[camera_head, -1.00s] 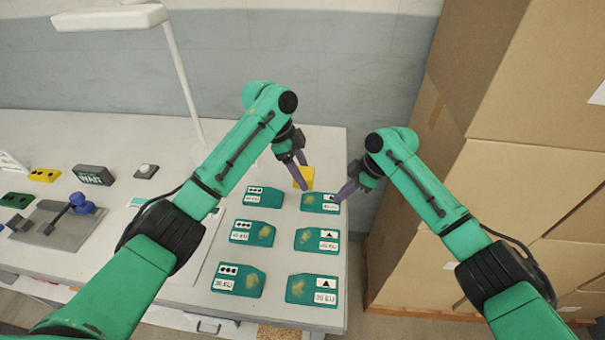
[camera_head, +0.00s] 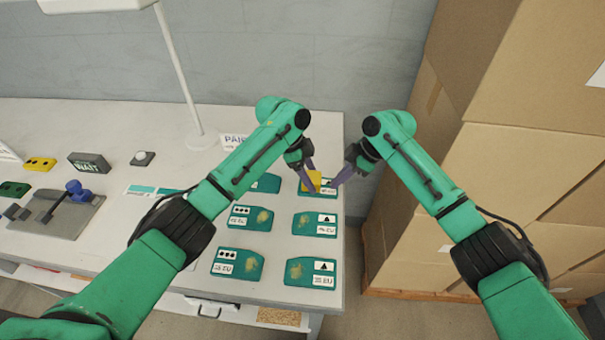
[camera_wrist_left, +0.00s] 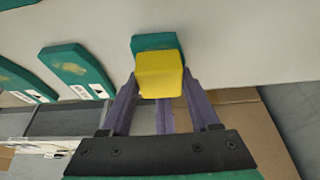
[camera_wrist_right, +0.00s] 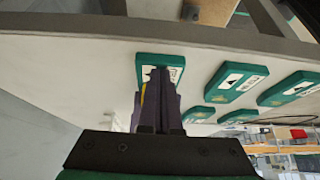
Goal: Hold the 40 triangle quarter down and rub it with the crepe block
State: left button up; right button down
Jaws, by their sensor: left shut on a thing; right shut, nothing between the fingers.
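The 40 triangle quarter is the green piece at the back of the right column (camera_head: 306,190), partly covered by my grippers; its label is not fully readable there. It also shows in the left wrist view (camera_wrist_left: 148,42) and the right wrist view (camera_wrist_right: 176,60). My left gripper (camera_head: 314,187) is shut on the yellow crepe block (camera_head: 312,181), which is over the quarter's top; contact is hard to tell. The block fills the space between the fingers in the left wrist view (camera_wrist_left: 160,75). My right gripper (camera_head: 334,186) is shut and empty, its tips at the quarter's right end.
Several other green quarters (camera_head: 314,224) lie in two columns on the white table (camera_head: 282,250), some with tan smudges. A lamp (camera_head: 201,140), a WAIT box (camera_head: 90,163) and a blue-handled press (camera_head: 76,190) stand left. Cardboard boxes (camera_head: 510,190) rise beyond the right edge.

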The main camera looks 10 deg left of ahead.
pick_arm(q)
jog(key=shift+a+f, duration=0.1)
jog(key=shift+a, duration=1.35)
pick_arm(e)
jog(key=shift+f, duration=0.2)
pick_arm(q)
jog(key=shift+d, duration=1.55)
jog(key=shift+d+r, duration=0.15)
jog(key=shift+r, duration=4)
jog(key=shift+r, duration=0.1)
pick_arm(e)
jog(key=shift+r, duration=0.1)
